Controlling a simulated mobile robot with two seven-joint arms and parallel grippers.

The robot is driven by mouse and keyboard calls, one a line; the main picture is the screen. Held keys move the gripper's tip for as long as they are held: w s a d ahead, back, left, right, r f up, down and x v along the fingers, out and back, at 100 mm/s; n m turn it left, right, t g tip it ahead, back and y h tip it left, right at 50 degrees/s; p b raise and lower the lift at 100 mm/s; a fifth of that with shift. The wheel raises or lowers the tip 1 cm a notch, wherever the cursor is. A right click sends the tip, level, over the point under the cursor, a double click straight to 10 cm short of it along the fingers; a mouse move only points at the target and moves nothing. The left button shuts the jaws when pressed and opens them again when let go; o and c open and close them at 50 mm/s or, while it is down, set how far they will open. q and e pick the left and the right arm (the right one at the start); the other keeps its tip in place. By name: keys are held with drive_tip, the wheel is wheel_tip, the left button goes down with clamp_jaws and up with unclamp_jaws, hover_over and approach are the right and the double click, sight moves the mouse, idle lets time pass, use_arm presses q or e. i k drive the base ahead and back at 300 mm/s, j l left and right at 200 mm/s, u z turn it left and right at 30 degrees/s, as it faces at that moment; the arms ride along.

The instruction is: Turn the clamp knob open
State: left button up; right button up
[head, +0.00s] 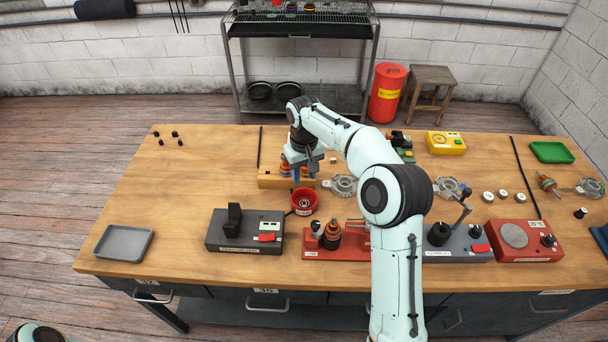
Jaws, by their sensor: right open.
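My right arm reaches across the middle of the table. My right gripper (304,176) is open, pointing down over a wooden block (270,179) that holds orange-and-dark parts; whether it touches them cannot be told. Which part is the clamp knob is not clear. A red fixture (316,252) bears an orange-and-black part (332,234), with a small dark knob-like piece (317,229) at its left; my forearm hides its right end. Other black knobs show on the grey lever unit (440,234) and the red unit (540,228). My left gripper is not in view.
A grey unit (237,243) with a black upright piece and an empty grey tray (123,243) are left. Metal housings (343,186) lie behind my forearm. The table's left middle is clear.

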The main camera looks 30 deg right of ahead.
sight(317, 232)
drive_tip(key=k+j, duration=0.8)
drive_tip(key=k, duration=0.05)
